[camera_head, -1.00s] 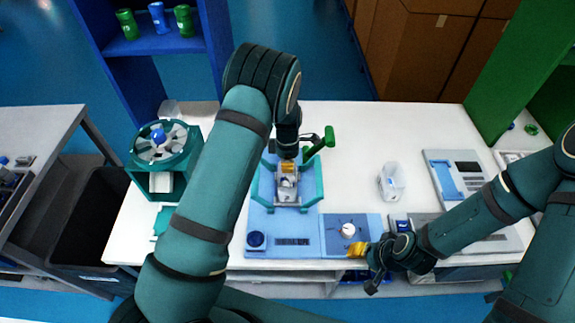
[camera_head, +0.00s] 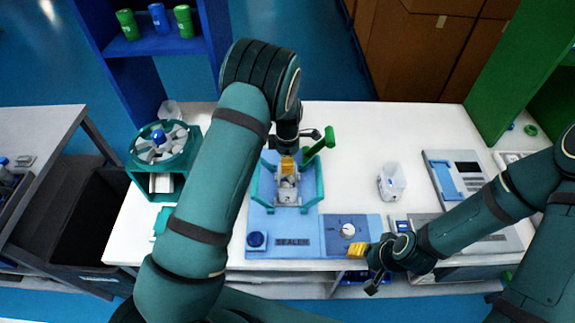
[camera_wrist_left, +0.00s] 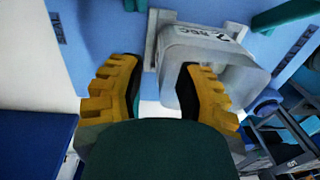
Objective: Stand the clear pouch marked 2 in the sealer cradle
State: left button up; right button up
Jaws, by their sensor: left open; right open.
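The clear pouch marked 2 (camera_head: 287,195) stands in the sealer cradle (camera_head: 316,188), between its teal side arms. In the left wrist view the pouch (camera_wrist_left: 222,55) shows as a grey translucent vessel with a printed label, its mouth toward the camera. My left gripper (camera_head: 288,166) is open just above the pouch. In the left wrist view its yellow fingers (camera_wrist_left: 160,88) are apart, one overlapping the pouch's mouth; I cannot tell whether they touch. My right gripper (camera_head: 365,262) is open and empty by the front edge of the table, near the sealer's dial panel.
The blue sealer base (camera_head: 292,252) has a dark blue button and a dial (camera_head: 347,229). A green-handled lever (camera_head: 322,144) rises at the cradle's back right. Another clear container (camera_head: 391,182) stands to the right. A teal carousel (camera_head: 163,150) stands at left.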

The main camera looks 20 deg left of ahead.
pick_arm(q)
notch_tip(320, 180, up, 10)
jog(key=shift+w+r, duration=0.15)
jog(key=shift+w, duration=0.2)
jog(key=shift+a, duration=0.1)
dwell(0.3)
